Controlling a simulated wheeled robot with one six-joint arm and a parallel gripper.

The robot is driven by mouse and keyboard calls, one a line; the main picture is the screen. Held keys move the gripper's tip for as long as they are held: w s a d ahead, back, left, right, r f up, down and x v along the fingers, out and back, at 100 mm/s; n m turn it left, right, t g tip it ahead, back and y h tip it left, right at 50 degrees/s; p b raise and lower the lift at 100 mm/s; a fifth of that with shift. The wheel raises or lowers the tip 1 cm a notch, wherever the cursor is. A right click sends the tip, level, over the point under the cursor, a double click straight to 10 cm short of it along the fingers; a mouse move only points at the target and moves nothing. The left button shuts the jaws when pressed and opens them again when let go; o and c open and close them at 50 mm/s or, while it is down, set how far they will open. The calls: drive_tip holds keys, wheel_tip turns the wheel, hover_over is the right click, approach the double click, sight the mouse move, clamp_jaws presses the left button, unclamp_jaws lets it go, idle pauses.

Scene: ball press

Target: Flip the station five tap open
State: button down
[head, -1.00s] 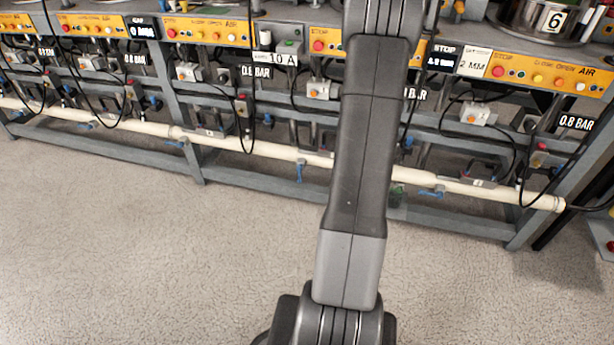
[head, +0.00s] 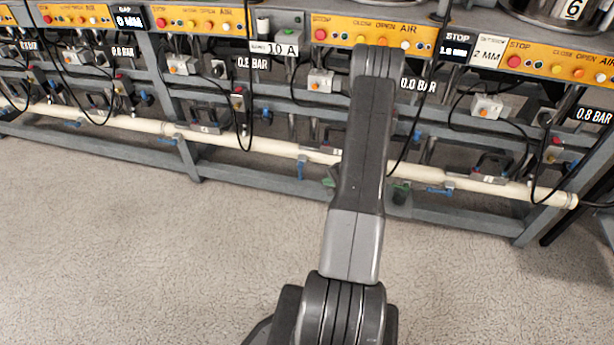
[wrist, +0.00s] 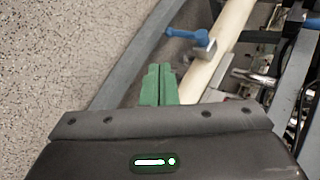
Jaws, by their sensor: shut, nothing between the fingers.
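In the head view my arm hides most of the gripper; a bit of green (head: 329,182) shows right of the tap.
Another blue tap (head: 440,190) lies along the pipe to the right. A grey lower rail (head: 250,180) runs in front of and below the pipe. Black cables (head: 398,160) hang nearby. The floor in front is clear.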

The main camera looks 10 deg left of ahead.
drive_tip(key=shift+a, duration=0.1)
drive_tip(key=b, duration=0.3)
approach(301, 177)
drive_tip(key=x, duration=0.5)
drive_tip(key=shift+s+d+f, duration=0.1)
drive_tip(key=shift+d+f, duration=0.1)
drive_tip(key=shift+f, duration=0.25)
drive_tip(key=shift+w+a+r, duration=0.1)
drive_tip(key=shift+w+a, duration=0.25)
drive_tip(key=shift+a, duration=0.05)
